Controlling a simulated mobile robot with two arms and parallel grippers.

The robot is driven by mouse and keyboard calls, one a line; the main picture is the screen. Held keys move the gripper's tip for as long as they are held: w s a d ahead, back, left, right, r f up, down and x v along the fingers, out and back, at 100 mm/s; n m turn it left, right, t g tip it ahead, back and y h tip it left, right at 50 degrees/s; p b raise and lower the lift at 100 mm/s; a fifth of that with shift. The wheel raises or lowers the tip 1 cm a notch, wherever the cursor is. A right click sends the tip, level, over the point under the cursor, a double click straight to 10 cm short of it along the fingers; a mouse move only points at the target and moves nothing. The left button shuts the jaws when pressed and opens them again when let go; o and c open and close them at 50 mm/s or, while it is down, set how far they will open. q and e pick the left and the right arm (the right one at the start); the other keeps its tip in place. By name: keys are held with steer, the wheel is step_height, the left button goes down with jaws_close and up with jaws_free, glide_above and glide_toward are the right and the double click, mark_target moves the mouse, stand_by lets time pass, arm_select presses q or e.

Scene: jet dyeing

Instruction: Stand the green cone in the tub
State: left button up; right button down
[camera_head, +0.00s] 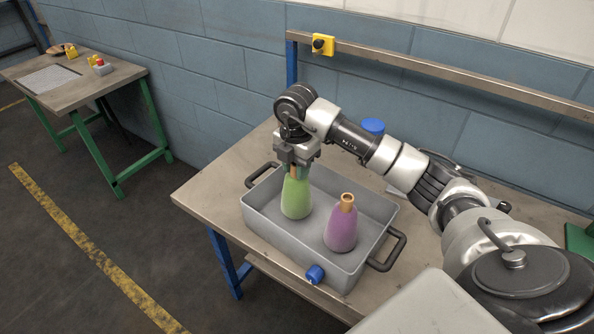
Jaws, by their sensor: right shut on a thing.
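The green cone (296,198) is upright inside the grey tub (270,236), toward its left side. My right gripper (297,172) comes down from above and is shut on the top of the green cone. The fingers hide most of the cone's tip. The cone's base appears at the tub floor, but I cannot tell whether it touches. A purple cone (341,229) with a tan tip stands in the tub to the right of the green one. My left gripper is not in view.
A blue round thing (373,126) is behind my arm. Another table (75,90) stands far left.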

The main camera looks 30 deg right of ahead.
steer(key=shift+f, duration=0.95)
steer(key=c, duration=0.8)
jaws_free()
steer(key=shift+f, duration=0.15)
steer(key=shift+r, duration=0.3)
step_height(320, 180, up, 11)
steer(key=shift+f+b, duration=0.15)
steer(key=shift+b, duration=0.25)
steer(key=shift+r, duration=0.55)
steer(key=shift+s+f, duration=0.1)
